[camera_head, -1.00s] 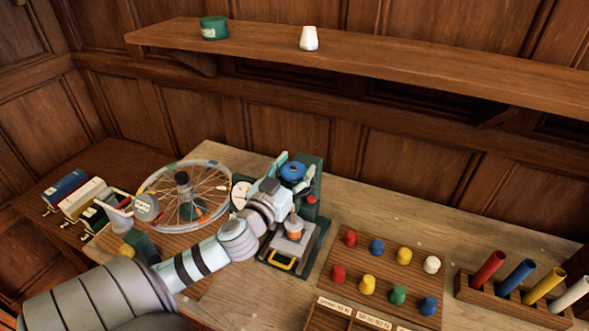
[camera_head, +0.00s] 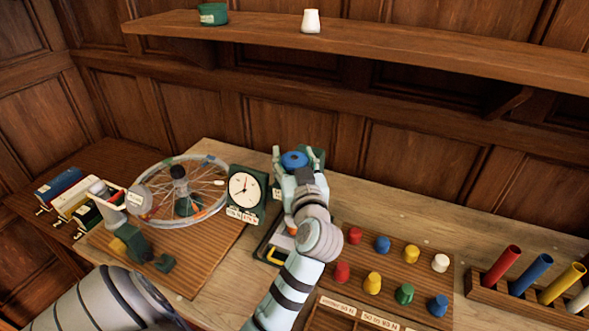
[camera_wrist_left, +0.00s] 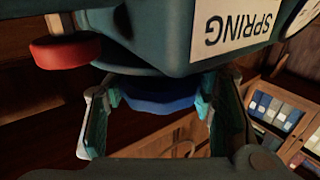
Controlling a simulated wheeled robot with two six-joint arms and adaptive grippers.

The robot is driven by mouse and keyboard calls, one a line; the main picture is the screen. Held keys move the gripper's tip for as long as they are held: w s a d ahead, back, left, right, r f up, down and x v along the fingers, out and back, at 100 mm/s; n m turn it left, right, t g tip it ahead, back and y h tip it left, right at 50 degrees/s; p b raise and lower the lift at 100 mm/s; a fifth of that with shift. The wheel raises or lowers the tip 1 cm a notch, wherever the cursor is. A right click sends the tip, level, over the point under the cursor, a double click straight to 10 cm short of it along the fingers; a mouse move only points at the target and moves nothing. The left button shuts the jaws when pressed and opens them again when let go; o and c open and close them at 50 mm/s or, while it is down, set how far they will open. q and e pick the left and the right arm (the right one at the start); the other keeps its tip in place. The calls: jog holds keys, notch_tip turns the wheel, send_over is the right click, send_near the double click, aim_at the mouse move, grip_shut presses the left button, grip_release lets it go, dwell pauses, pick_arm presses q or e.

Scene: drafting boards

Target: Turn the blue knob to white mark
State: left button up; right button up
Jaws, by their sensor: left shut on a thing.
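In the left wrist view the knob (camera_wrist_left: 158,102) shows between the two fingers (camera_wrist_left: 156,104), under a dark green housing with a "SPRING" label (camera_wrist_left: 236,25). I cannot make out the white mark in either view. My left wrist and forearm hide much of the tester in the head view. My right gripper is not in view.
A white-faced dial (camera_head: 244,188) stands left of the tester, beside a spoked wheel (camera_head: 180,190). A board of coloured knobs (camera_head: 392,270) and a rack of coloured tubes (camera_head: 520,295) are to the right. A shelf (camera_head: 400,45) runs above.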

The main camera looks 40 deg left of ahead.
aim_at(292, 158)
pick_arm(q)
jog(key=n+g+y+b, duration=0.1)
jog(key=n+g+b, duration=0.1)
jog(key=g+b, duration=0.2)
jog(key=n+g+y+b, duration=0.1)
jog(key=n+g+b, duration=0.2)
jog(key=g+b, duration=0.1)
jog(key=n+g+y+b, duration=0.1)
jog(key=n+g+b, duration=0.2)
jog(key=g+b, duration=0.1)
jog(key=shift+s+f+y, duration=0.15)
jog(key=shift+f+y, duration=0.15)
jog(key=shift+y, duration=0.1)
jog(key=n+g+b, duration=0.2)
jog(key=g, duration=0.1)
jog(key=shift+r+n+g+h, duration=0.15)
jog(key=shift+n+g+h, duration=0.15)
jog(key=shift+s+r+n+g+h+b, duration=0.1)
jog(key=shift+n+g+h+b, duration=0.4)
jog(key=shift+n+g, duration=0.75)
jog(key=shift+g, duration=0.35)
jog(key=o, duration=1.1)
jog(key=shift+o, duration=0.2)
jog(key=shift+m, duration=0.25)
jog(key=shift+r, duration=0.3)
notch_tip(292, 158, up, 10)
jog(key=shift+f, duration=0.25)
